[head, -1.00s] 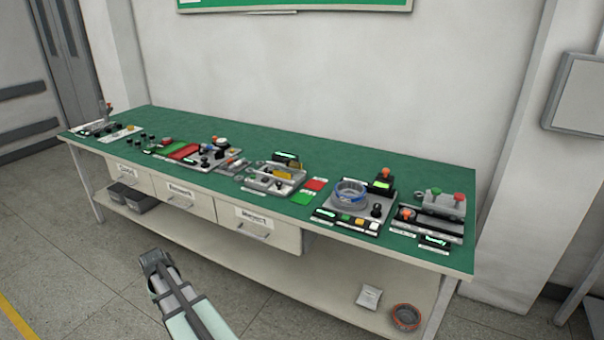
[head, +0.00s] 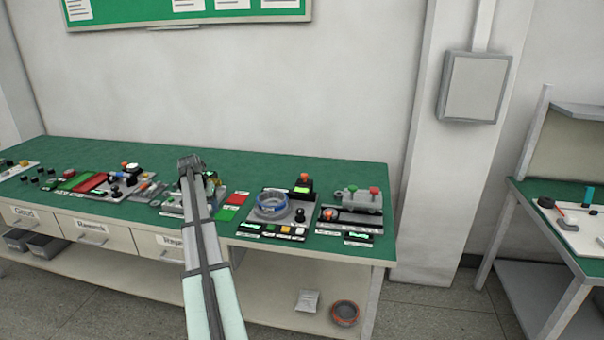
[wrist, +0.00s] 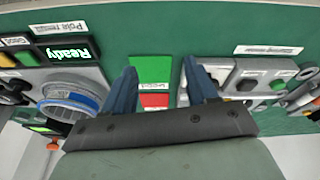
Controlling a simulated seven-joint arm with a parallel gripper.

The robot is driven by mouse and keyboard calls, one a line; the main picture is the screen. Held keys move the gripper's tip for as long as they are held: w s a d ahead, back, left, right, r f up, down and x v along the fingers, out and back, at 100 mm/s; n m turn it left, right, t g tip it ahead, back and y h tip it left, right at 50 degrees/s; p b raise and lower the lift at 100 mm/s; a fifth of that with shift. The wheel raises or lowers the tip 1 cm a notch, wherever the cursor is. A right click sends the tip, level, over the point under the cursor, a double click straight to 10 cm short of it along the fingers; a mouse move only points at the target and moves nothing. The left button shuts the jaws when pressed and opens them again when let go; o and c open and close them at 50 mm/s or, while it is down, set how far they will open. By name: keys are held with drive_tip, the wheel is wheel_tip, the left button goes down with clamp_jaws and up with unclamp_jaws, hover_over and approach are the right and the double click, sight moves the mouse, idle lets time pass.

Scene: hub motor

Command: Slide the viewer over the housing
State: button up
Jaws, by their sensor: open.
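A grey ring with a blue band, which looks like the housing (head: 271,205), sits on a grey station plate at the right part of the bench. It also shows at the left of the wrist view (wrist: 72,97). I cannot tell for sure which part is the viewer; a black box with a green screen and an orange top (head: 302,187) stands behind the ring. My gripper (head: 190,162) is raised over the bench, left of the ring. In the wrist view its two fingers (wrist: 160,72) are apart and empty, with green and red tiles seen between them.
A lit "Ready" display (wrist: 68,52) is beside the ring. A station with red and green knobs (head: 358,199) stands to the right. My arm partly hides a station to the left. A grey wall box (head: 474,87) and a second table (head: 545,232) are farther right.

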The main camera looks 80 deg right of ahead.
drive_tip(key=s+d+r+m, duration=0.2)
drive_tip(key=s+d+r, duration=0.3)
drive_tip(key=s+d, duration=0.25)
drive_tip(key=s+d+r+m, duration=0.2)
drive_tip(key=s+d+r, duration=0.3)
drive_tip(key=s+d, duration=0.25)
drive_tip(key=m+g+h, duration=0.1)
drive_tip(key=m+g, duration=0.1)
drive_tip(key=m, duration=0.1)
approach(304, 174)
drive_tip(key=x, duration=0.8)
drive_tip(key=shift+s+f, duration=0.15)
drive_tip(key=shift+c, duration=0.3)
clamp_jaws()
